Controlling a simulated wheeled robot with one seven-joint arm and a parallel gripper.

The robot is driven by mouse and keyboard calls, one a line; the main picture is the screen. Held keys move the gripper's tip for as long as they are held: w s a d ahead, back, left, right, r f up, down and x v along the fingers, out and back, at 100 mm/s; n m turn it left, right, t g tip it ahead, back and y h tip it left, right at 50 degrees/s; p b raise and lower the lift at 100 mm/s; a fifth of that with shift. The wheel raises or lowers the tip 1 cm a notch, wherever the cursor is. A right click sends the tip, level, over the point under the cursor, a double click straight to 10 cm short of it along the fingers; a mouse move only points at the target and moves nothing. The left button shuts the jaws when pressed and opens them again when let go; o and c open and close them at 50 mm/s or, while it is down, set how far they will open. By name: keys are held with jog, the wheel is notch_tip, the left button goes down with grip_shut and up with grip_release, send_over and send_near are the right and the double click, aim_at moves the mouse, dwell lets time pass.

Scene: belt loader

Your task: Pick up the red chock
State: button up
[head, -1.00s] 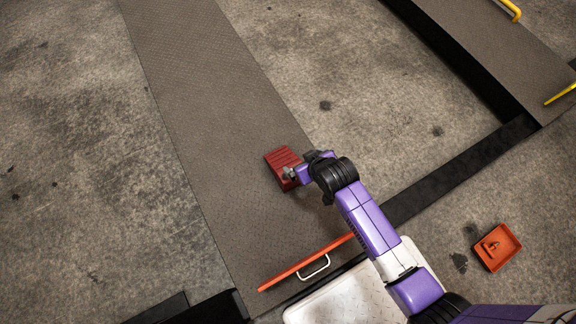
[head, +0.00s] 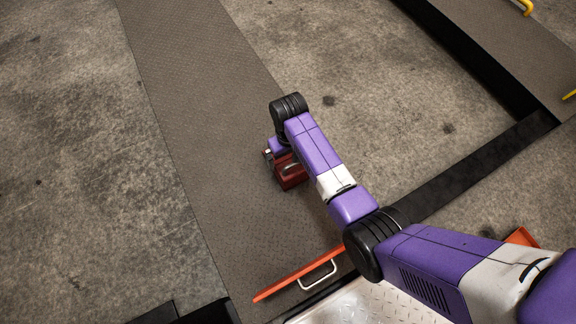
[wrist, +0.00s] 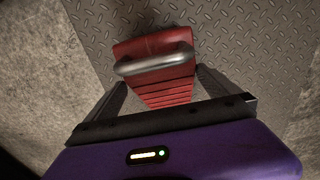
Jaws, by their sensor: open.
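The red chock (head: 291,178) sits on the grey textured strip in the head view, partly hidden by my arm. In the wrist view the red chock (wrist: 160,90) has a ribbed sloping face and a grey metal handle (wrist: 154,63) across its top. My gripper (wrist: 160,85) is open, with one finger on each side of the chock's ribbed part. I cannot tell whether the fingers touch it. In the head view my gripper (head: 272,158) is at the chock's far left side, mostly hidden under my wrist.
An orange bar with a white handle (head: 318,274) lies across the strip's near end. An orange tray (head: 521,237) is mostly hidden behind my arm at right. A dark beam (head: 480,160) runs to the right. The strip beyond the chock is clear.

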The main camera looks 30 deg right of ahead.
aim_at(288, 159)
notch_tip(288, 159, down, 5)
jog(key=b, duration=0.3)
jog(key=shift+a, duration=0.1)
jog(key=shift+r, duration=0.1)
jog(key=shift+c, duration=0.2)
jog(key=shift+w, duration=0.1)
jog(key=c, duration=1.8)
jog(key=shift+o, duration=0.2)
jog(key=shift+r, duration=0.1)
